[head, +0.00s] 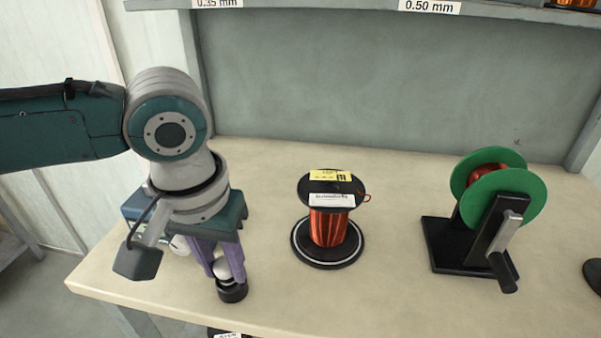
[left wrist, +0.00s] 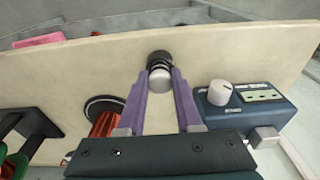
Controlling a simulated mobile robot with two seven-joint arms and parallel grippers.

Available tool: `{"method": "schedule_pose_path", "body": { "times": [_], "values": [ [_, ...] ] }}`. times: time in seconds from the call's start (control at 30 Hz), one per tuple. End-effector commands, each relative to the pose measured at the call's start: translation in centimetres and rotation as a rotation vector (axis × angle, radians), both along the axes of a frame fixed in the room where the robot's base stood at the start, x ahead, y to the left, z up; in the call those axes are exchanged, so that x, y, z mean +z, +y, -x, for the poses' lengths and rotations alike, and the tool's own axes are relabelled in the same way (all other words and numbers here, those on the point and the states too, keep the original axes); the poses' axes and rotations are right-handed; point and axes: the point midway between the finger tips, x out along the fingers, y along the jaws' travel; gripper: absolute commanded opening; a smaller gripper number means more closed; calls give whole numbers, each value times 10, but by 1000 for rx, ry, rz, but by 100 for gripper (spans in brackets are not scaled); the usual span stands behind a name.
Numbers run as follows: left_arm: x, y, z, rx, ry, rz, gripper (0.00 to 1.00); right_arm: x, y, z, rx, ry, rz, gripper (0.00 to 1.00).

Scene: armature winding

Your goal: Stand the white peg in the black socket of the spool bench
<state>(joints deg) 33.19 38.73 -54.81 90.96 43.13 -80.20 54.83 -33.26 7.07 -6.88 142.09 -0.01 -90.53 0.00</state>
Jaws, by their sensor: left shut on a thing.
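My left gripper (head: 228,276) points down at the bench's front left, its purple fingers shut on the white peg (head: 222,268). In the left wrist view the peg's rounded white end (left wrist: 160,78) shows between the fingertips (left wrist: 160,82). The black socket (head: 232,291) is right below the peg near the bench's front edge; in the left wrist view the socket (left wrist: 159,57) shows just beyond the peg. The peg looks roughly upright and in line with the socket. The fingers hide its lower part, so I cannot tell how deep it sits. My right gripper is not in view.
A spool of copper wire (head: 328,226) stands on a round black base mid-bench. A winder with green discs (head: 507,196) and a crank stands right. A blue box with a white knob (left wrist: 221,92) is beside my left gripper. The bench top (head: 400,290) is clear between them.

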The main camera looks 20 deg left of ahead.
Motion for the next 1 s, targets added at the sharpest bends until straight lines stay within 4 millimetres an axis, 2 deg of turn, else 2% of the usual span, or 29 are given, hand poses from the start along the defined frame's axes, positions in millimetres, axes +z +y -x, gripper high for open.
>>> {"method": "schedule_pose_path", "body": {
  "times": [0.3,0.33,0.63,0.87,1.0],
  "values": [
    [0,0,0,0,0,0,0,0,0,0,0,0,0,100],
    [0,0,0,0,0,0,36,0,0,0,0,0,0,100],
    [0,0,0,0,0,0,69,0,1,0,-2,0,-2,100],
    [0,0,0,0,0,0,69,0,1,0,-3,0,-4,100],
    [13,0,1,0,-1,0,69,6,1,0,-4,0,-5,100]
  ]
}}
